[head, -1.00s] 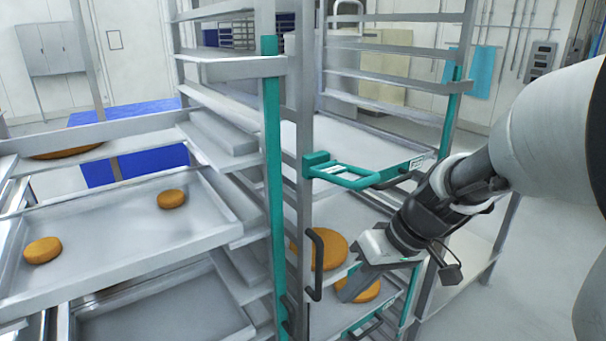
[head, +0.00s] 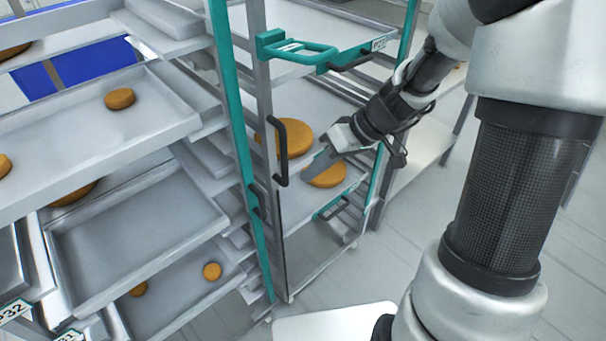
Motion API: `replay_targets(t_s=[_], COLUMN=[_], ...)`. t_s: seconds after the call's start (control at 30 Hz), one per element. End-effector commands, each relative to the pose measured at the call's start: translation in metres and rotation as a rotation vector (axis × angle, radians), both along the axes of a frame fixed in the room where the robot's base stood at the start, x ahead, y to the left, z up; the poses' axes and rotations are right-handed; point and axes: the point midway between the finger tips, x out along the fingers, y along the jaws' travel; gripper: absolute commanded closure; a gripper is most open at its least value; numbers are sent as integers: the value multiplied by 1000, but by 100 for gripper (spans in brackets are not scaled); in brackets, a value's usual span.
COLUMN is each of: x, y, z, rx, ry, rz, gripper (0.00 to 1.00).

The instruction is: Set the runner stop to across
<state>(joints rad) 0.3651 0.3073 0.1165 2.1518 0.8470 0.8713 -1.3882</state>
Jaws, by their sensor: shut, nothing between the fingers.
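A teal loop-shaped bar (head: 302,50) sticks out from a teal bracket on the front post of the rack (head: 262,95). It lies roughly level at the front of the upper tray; I cannot tell for certain whether it is the runner stop. A black upright handle (head: 281,150) is on the same post, lower down. My gripper (head: 312,170) is shut and empty.
To the left, stacked trays (head: 95,150) hold more rounds, such as one on the upper tray (head: 120,98). A side shelf (head: 420,150) stands right of the rack. Open floor (head: 395,255) is in front.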

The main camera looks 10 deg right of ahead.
Motion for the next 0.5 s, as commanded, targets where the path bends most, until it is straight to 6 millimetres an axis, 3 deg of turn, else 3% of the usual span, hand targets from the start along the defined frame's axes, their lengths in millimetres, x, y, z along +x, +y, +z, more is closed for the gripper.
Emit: replay_targets(t_s=[0.37,0.5], x=[12,4], y=[47,67], z=[-64,-62], rx=[2,0], ry=[6,3], rz=[1,2], gripper=[100,100])
